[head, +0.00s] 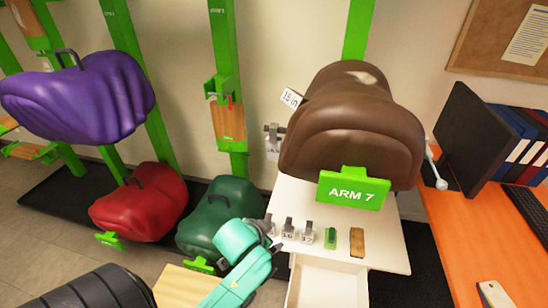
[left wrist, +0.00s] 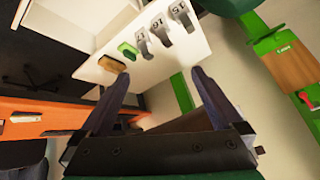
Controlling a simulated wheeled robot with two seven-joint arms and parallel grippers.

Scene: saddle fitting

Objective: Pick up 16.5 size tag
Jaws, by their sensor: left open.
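Several grey-and-white number tags stand in a row on the white cabinet top (head: 385,240). The left wrist view shows them as 15 (left wrist: 180,12), 16 (left wrist: 160,27) and 17 (left wrist: 141,42); small digits are hard to read, and I cannot make out which is 16.5. In the head view the middle tag (head: 288,228) and right tag (head: 307,233) are clear. My left gripper (head: 270,237) is open and empty at the cabinet's left edge, near the leftmost tag. My right gripper is out of view.
A green block (head: 330,238) and a brown block (head: 357,241) lie right of the tags. The brown saddle (head: 350,130) with its ARM 7 sign (head: 353,188) overhangs the cabinet. The drawer (head: 328,283) below is open. An orange desk (head: 480,230) stands right.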

